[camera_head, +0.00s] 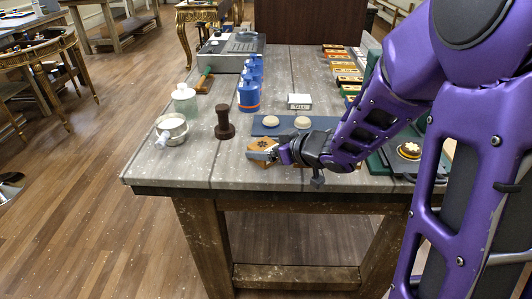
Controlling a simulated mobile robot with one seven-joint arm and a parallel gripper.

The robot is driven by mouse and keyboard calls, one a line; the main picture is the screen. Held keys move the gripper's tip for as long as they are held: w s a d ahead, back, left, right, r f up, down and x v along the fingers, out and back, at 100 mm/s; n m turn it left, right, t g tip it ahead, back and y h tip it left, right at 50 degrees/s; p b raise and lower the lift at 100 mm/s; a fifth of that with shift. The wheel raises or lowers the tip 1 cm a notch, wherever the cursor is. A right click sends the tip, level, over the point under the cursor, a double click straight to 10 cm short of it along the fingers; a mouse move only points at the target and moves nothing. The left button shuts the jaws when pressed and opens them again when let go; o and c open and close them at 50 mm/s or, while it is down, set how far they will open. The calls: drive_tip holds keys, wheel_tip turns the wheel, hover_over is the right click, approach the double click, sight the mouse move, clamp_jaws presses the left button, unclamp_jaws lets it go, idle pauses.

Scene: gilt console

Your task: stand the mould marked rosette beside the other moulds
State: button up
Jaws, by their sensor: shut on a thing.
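A tan wooden mould (259,143) with a dark flower-like mark on its face is at the front middle of the table. My gripper (265,154) reaches in from the right and is shut on it. Part of the mould is hidden by the fingers, and I cannot tell whether it touches the table. Several other blocks, which look like moulds (347,78), form a row at the back right, in orange, brown and pale tones. My arm hides the near end of that row.
A white box marked TALC (299,104), several blue containers (249,98), a dark spool (224,126), a metal pan (171,130) and a glass jar (185,101) stand around.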

drive_tip(key=shift+f, duration=0.15)
drive_tip(key=o, duration=1.2)
drive_tip(key=shift+d+r, duration=0.15)
drive_tip(key=shift+r, duration=0.2)
drive_tip(key=p+v, duration=0.4)
drive_tip(key=v, duration=0.6)
drive_tip(key=shift+s+d+r, duration=0.2)
drive_tip(key=shift+s, duration=0.1)
drive_tip(key=shift+s+d+r, duration=0.15)
drive_tip(key=shift+s+d, duration=0.15)
drive_tip(key=shift+s, duration=0.05)
